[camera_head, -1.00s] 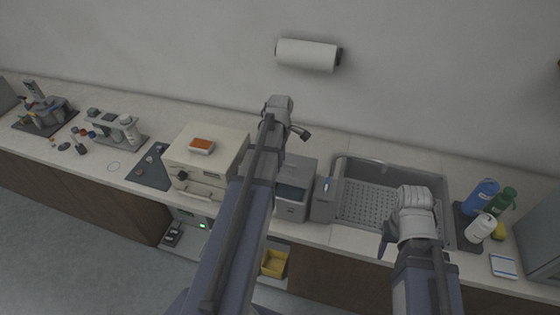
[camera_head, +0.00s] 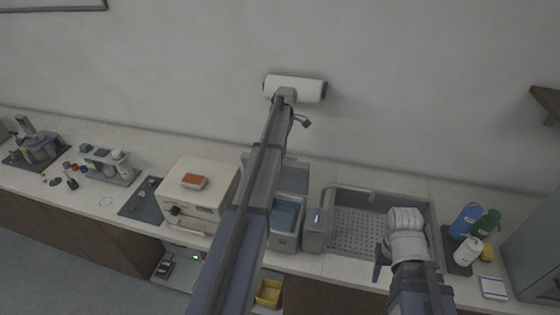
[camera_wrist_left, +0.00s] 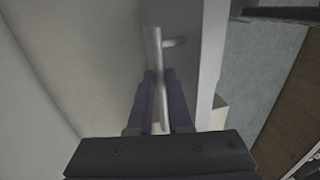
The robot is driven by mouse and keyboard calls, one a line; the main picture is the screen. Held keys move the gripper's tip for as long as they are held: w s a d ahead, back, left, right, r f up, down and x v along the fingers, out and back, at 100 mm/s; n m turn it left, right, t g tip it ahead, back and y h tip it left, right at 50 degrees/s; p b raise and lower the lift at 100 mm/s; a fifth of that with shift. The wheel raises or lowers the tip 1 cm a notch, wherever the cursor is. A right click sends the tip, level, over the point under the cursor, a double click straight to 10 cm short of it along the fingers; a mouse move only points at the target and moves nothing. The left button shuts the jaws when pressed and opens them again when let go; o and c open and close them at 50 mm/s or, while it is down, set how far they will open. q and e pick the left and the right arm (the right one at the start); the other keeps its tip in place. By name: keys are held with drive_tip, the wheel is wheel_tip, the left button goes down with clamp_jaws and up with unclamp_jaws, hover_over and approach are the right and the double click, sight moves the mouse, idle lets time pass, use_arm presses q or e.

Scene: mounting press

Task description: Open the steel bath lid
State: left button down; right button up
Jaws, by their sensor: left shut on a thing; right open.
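The steel bath (camera_head: 285,241) stands on the counter left of the sink. Its lid (camera_head: 295,179) is raised at the back, and the blue-grey inside (camera_head: 286,214) shows from above. My left arm crosses in front of part of the lid and hides its grip in the head view. In the left wrist view my left gripper (camera_wrist_left: 159,78) is shut around the lid's bar handle (camera_wrist_left: 155,45), which stands off the grey lid face (camera_wrist_left: 208,55). My right gripper (camera_head: 379,268) is open and empty over the front of the sink, its fingers pointing down.
A grey sink (camera_head: 432,215) lies right of the bath, with bottles (camera_head: 467,220) beyond it. A cream press (camera_head: 200,190) with an orange-topped block (camera_head: 193,181) is on the left.

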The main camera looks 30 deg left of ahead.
use_arm(q)
drive_tip(key=shift+w+a+f+g+b, duration=0.2)
drive_tip(key=shift+w+g+b, duration=0.2)
drive_tip(key=shift+w, duration=0.35)
drive_tip(key=shift+w+a+f+g+b, duration=0.15)
drive_tip(key=shift+w+f+g+b, duration=0.1)
drive_tip(key=shift+w+g, duration=0.35)
drive_tip(key=shift+w, duration=0.15)
drive_tip(key=c, duration=0.8)
unclamp_jaws()
drive_tip(key=shift+c, duration=0.2)
drive_tip(key=shift+r, duration=0.15)
drive_tip(key=p+v, duration=0.7)
drive_tip(key=shift+a+r, duration=0.15)
drive_tip(key=shift+r, duration=0.15)
drive_tip(key=shift+w, duration=0.1)
